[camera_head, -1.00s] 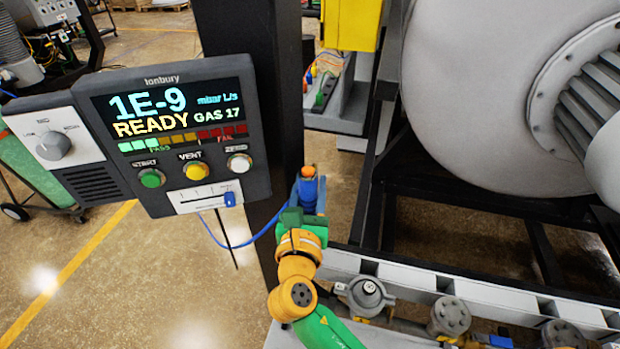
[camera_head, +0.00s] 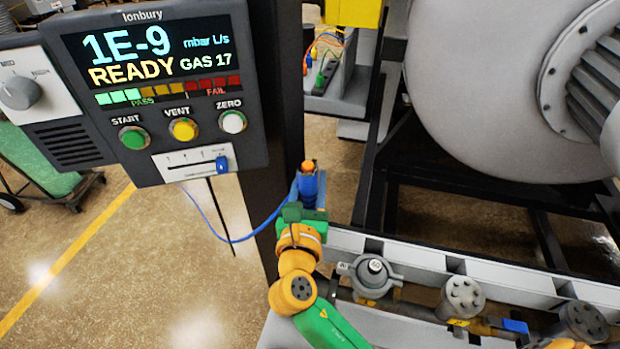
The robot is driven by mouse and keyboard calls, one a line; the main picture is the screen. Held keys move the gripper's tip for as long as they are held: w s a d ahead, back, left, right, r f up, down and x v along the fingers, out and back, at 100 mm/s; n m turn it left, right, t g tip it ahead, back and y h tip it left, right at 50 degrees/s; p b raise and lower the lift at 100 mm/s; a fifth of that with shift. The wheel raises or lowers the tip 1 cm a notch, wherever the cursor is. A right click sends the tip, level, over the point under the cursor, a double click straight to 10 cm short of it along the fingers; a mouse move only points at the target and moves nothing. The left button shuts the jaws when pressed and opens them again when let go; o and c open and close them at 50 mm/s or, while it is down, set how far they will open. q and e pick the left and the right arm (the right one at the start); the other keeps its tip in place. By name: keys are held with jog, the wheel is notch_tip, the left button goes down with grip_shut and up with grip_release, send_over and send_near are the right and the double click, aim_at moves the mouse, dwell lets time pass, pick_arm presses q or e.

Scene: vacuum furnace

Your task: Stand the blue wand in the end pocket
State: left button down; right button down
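The blue wand (camera_head: 309,192), with an orange tip, stands roughly upright near the middle of the view. A blue hose (camera_head: 236,240) runs from beside it toward the control panel. My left gripper (camera_head: 301,214), green on an orange wrist, is at the lower part of the wand and appears shut around it; the fingers are partly hidden. A long pale rail with a row of pockets (camera_head: 487,292) runs to the right of the gripper. The wand is near its left end; I cannot tell whether it touches the rail or which pocket is the end one. My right gripper is out of view.
The control panel (camera_head: 170,95) reads READY at the upper left. Grey valve fittings (camera_head: 375,276) sit along the rail's front. A large pale furnace vessel (camera_head: 480,100) fills the right. Open floor lies at the lower left.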

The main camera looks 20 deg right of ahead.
aim_at(308, 202)
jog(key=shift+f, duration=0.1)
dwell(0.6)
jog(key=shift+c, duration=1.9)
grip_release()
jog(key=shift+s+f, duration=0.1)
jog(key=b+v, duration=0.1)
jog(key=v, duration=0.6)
jog(key=shift+b, duration=0.4)
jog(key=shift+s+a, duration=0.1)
